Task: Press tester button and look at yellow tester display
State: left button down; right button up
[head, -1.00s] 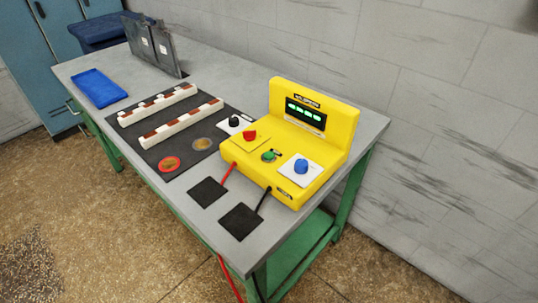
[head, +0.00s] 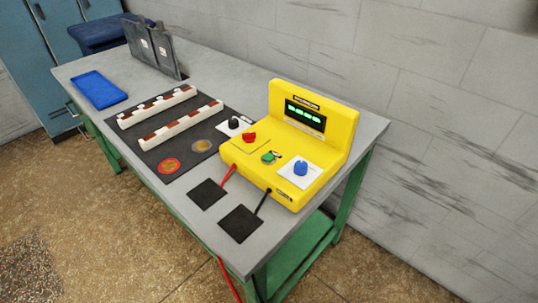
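The yellow tester (head: 312,147) stands at the near right end of the grey table. Its dark display (head: 305,113) shows a row of green lit characters, too small to read. On its sloped front are a red knob (head: 249,137), a green button (head: 268,157) and a blue knob (head: 301,167) on a white plate. A black knob (head: 234,122) on a white plate sits at its left. Red and black leads run from its front to two black square pads (head: 241,223) on the table. Neither of my grippers is in view.
A blue tray (head: 99,90) and dark upright plates (head: 153,46) stand farther back. A wall runs behind the table (head: 213,78).

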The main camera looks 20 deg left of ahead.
aim_at(268, 157)
jog(key=i+l, duration=1.15)
jog(key=i+u, duration=0.1)
jog(key=u, duration=1.6)
